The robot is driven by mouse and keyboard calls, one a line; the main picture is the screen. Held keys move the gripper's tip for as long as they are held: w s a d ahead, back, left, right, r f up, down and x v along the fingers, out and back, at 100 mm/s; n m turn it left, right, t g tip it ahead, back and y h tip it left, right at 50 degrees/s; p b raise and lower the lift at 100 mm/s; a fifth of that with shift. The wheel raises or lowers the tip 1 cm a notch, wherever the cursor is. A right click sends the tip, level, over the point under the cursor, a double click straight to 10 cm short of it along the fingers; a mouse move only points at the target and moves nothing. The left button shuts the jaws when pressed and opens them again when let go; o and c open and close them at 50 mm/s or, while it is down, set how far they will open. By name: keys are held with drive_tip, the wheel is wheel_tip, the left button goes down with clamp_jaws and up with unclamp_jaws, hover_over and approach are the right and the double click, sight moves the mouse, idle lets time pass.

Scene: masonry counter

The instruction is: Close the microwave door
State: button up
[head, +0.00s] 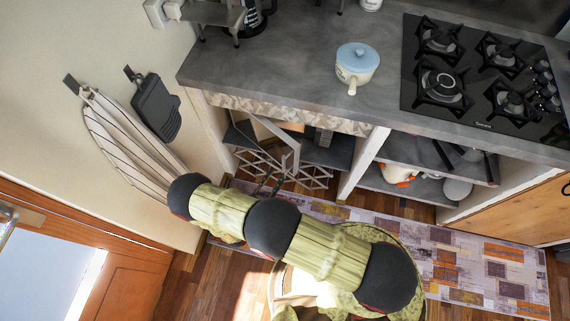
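No microwave can be made out for certain.
A white lattice rack (313,178) is low in the same bay. The grey counter (300,65) above carries a blue-lidded pot (357,62) and a gas hob (484,75). An ironing board (130,145) hangs on the left wall. A patterned rug (480,262) covers the floor in front.

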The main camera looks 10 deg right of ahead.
sight(283, 166)
drive_tip(key=shift+b+x, duration=0.6)
drive_tip(key=shift+x, duration=2.85)
drive_tip(key=shift+c, duration=0.6)
clamp_jaws()
